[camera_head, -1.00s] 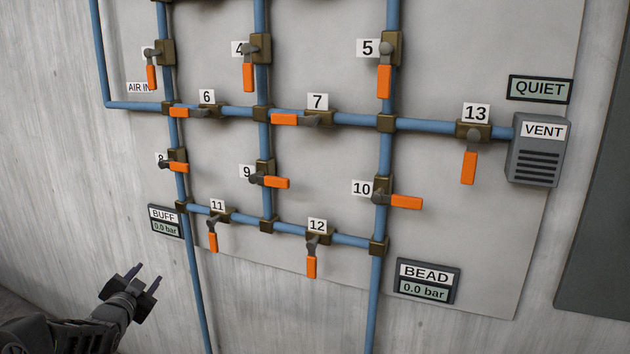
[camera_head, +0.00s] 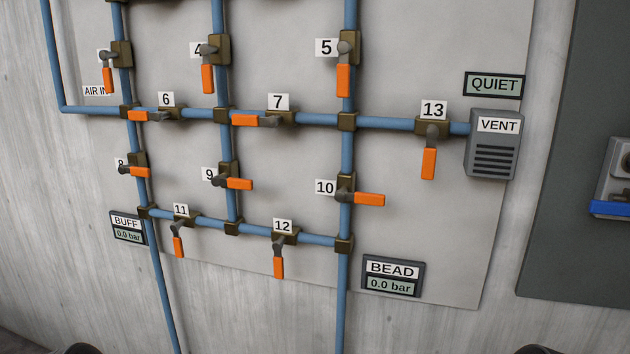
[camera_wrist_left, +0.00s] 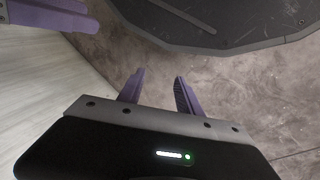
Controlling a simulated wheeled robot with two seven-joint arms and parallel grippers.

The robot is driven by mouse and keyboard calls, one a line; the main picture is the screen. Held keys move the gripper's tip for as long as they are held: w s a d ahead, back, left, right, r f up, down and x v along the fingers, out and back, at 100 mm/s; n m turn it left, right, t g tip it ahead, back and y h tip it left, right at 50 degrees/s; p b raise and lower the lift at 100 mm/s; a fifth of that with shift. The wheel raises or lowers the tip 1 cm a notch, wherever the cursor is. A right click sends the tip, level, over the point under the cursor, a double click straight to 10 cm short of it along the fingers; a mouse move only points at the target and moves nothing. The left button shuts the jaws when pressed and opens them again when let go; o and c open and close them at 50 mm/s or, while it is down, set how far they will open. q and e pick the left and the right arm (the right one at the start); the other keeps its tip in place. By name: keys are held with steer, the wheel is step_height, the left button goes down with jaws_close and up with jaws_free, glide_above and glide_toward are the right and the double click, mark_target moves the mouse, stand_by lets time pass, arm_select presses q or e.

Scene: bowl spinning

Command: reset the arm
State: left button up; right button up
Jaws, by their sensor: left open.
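My left gripper (camera_wrist_left: 158,76) shows in the left wrist view, with its two purple fingers apart and nothing between them. It is clear of the panel and above the floor. In the head view its fingers are out of sight; only dark rounded parts of mine show at the bottom edge. A purple-grey part at the upper left of the wrist view looks like my right gripper (camera_wrist_left: 48,16), cut off by the edge; its jaw state is unclear.
A wall panel carries blue pipes (camera_head: 396,124) with numbered orange-handled valves, such as valve 13 (camera_head: 429,162). VENT box (camera_head: 492,160), QUIET sign (camera_head: 494,85), BUFF (camera_head: 128,228) and BEAD (camera_head: 392,277) displays, both 0.0 bar, are visible. Brown floor (camera_wrist_left: 245,95) lies below the gripper.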

arm_select(q)
steer(key=s+d, duration=0.3)
step_height(320, 180, up, 20)
steer(key=p, duration=2)
steer(key=shift+w+a+r+m+g+p, duration=0.2)
steer(key=shift+w+a+m+g+p, duration=0.1)
steer(key=shift+a+p, duration=0.1)
